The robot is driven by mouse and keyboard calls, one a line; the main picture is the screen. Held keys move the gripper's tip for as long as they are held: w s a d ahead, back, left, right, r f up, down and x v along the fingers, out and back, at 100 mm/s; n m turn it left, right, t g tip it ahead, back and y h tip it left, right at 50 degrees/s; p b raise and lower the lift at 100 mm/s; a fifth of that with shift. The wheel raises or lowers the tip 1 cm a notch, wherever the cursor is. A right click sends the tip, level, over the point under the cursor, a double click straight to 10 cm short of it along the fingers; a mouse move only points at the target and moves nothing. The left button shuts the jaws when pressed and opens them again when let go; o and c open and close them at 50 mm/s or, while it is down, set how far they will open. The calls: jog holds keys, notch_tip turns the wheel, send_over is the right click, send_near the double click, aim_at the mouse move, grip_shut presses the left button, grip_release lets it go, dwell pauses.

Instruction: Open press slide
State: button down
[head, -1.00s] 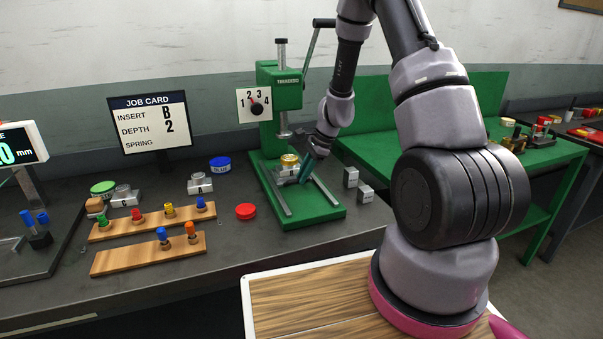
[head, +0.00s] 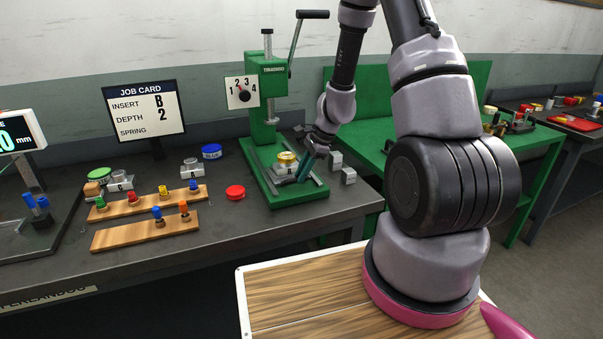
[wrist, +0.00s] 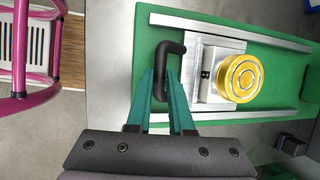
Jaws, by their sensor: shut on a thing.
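The press slide (wrist: 208,65) is a pale metal carriage between two rails on the green press base (wrist: 290,65). It carries a round gold piece (wrist: 240,78) and has a black bar handle (wrist: 178,48). In the head view the slide (head: 290,171) sits near the front end of the rails, forward of the press column (head: 263,100). My gripper (wrist: 160,84), with teal fingers, is shut on the handle. In the head view my gripper (head: 305,168) is at the slide's right front, partly hiding it and the handle.
Two grey blocks (head: 348,175) stand just right of the press base. A red lid (head: 235,192) lies to its left. Wooden racks (head: 150,233) with coloured pegs and a job card (head: 143,110) are further left. A lever (head: 295,45) rises on the press.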

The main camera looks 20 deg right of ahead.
jog(key=c, duration=0.8)
grip_release()
jog(key=v, duration=1)
jog(key=shift+r, duration=0.4)
jog(key=shift+d, duration=0.1)
jog(key=s+a+r+n+t+h, duration=0.1)
jog(key=s+r+n, duration=0.25)
jog(key=r, duration=0.55)
jog(key=s+a+r+n+t, duration=0.1)
jog(key=s+r+n, duration=0.25)
jog(key=r, duration=0.45)
jog(key=s+r+n+t+h, duration=0.1)
jog(key=s+r+n+t, duration=0.2)
jog(key=s+r, duration=0.7)
jog(key=s+n, duration=0.2)
jog(key=s, duration=0.1)
jog(key=shift+s+r+n+t+h, duration=0.3)
jog(key=shift+h, duration=0.1)
